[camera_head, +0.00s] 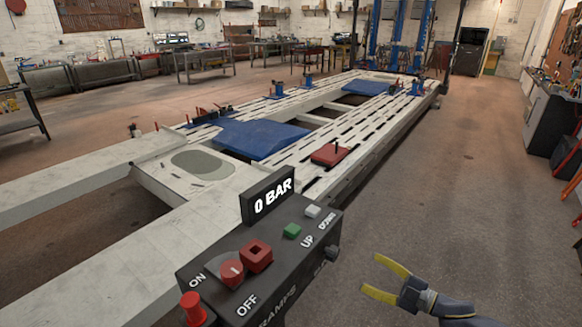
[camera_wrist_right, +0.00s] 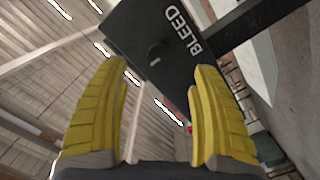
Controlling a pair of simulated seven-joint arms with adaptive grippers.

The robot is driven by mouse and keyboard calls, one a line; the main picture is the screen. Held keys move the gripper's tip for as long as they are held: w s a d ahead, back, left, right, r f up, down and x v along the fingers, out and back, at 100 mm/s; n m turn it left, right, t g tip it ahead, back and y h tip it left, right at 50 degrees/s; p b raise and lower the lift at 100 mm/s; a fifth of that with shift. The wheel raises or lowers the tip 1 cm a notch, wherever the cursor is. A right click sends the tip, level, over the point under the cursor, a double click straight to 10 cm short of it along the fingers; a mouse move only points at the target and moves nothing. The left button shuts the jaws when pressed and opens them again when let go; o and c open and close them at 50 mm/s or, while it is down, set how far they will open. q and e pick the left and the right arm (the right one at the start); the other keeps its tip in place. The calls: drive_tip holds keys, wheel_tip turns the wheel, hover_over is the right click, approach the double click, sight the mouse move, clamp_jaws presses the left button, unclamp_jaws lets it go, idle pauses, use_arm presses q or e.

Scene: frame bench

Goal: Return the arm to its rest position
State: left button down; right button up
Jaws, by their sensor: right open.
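My right gripper (camera_head: 386,279) has yellow fingers and is open and empty, at the lower right of the head view, to the right of the control box and apart from it. In the right wrist view its two yellow fingers (camera_wrist_right: 165,115) stand wide apart with nothing between them. The black control box (camera_head: 262,262) carries a display reading 0 BAR, a red rotary switch, a red button and green and white buttons. In the right wrist view the box's side (camera_wrist_right: 158,45), marked BLEED, shows beyond the fingertips. My left gripper is not in view.
A long pale frame bench (camera_head: 190,175) with blue plates and a red block (camera_head: 330,154) stretches behind the box. Open brown floor (camera_head: 440,190) lies to the right of the bench. Dark cabinets (camera_head: 551,122) stand along the right edge, workbenches along the back.

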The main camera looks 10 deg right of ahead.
drive_tip(key=d+f+m+h, duration=0.35)
drive_tip(key=d+f, duration=0.35)
drive_tip(key=f, duration=0.3)
drive_tip(key=d+f+m+h, duration=0.2)
drive_tip(key=d+f+h, duration=0.3)
drive_tip(key=d+f, duration=0.4)
drive_tip(key=s+f+m+g+h, duration=0.2)
drive_tip(key=s+f+g, duration=0.1)
drive_tip(key=s+f, duration=0.8)
drive_tip(key=s+f+m+g+h, duration=0.3)
drive_tip(key=s+f, duration=0.4)
drive_tip(key=f, duration=0.8)
drive_tip(key=s+a+f+m+g, duration=0.1)
drive_tip(key=s+a+f+g, duration=0.1)
drive_tip(key=s+a+f, duration=0.45)
drive_tip(key=s+a+f+m+g, duration=0.1)
drive_tip(key=s+a+f, duration=0.15)
drive_tip(key=s, duration=0.65)
drive_tip(key=s+a+f+g, duration=0.2)
drive_tip(key=s+a+f, duration=0.25)
drive_tip(key=s, duration=0.35)
drive_tip(key=s+a+f+y, duration=0.1)
drive_tip(key=s+a+y, duration=0.1)
drive_tip(key=s+a, duration=0.6)
drive_tip(key=shift+s+a+f+m+g, duration=0.2)
drive_tip(key=shift+a+f+m+g, duration=0.2)
drive_tip(key=shift+a, duration=0.6)
